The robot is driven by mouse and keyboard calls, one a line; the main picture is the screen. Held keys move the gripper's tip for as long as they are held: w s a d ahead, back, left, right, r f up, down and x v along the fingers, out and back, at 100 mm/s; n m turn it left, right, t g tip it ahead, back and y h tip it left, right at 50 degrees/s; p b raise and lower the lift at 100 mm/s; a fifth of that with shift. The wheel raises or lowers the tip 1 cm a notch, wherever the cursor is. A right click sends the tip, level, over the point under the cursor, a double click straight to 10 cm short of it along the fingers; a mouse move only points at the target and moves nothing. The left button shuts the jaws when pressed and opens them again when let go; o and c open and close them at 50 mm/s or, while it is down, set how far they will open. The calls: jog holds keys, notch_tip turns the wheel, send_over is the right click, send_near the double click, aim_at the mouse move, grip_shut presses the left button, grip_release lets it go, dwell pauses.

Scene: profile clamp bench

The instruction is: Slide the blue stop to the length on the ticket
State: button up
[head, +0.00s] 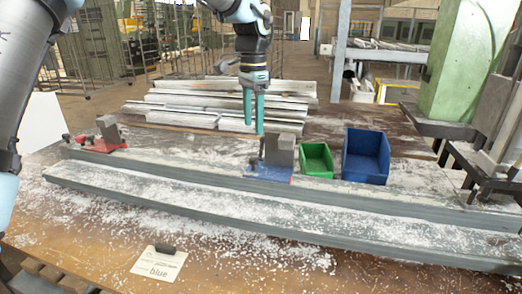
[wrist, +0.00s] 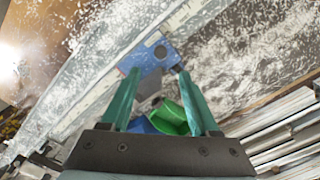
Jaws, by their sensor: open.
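The blue stop (head: 268,174), a blue plate with an upright grey block, sits on the long rail near the bench's middle. In the wrist view the blue stop (wrist: 152,54) shows just beyond my fingertips, with a dark round knob on it. My gripper (head: 254,130) has two teal fingers pointing down above and slightly behind the stop. In the wrist view my gripper (wrist: 157,71) is open, with nothing between the fingers. The ticket (head: 158,264) lies on the bench front under a dark clip; "blue" is readable, the smaller print is not. A pale scale strip (wrist: 185,14) runs along the rail.
A red stop (head: 100,144) with a grey block sits at the rail's left end. A green bin (head: 316,160) and a blue bin (head: 366,157) stand right of the blue stop. Pale profiles (head: 225,100) are stacked behind. White shavings cover much of the rail and bench.

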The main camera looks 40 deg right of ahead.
aim_at(253, 158)
notch_tip(253, 158, down, 10)
jog(key=shift+f+p, duration=0.15)
jog(key=shift+p, duration=1.05)
grip_shut()
dwell(0.6)
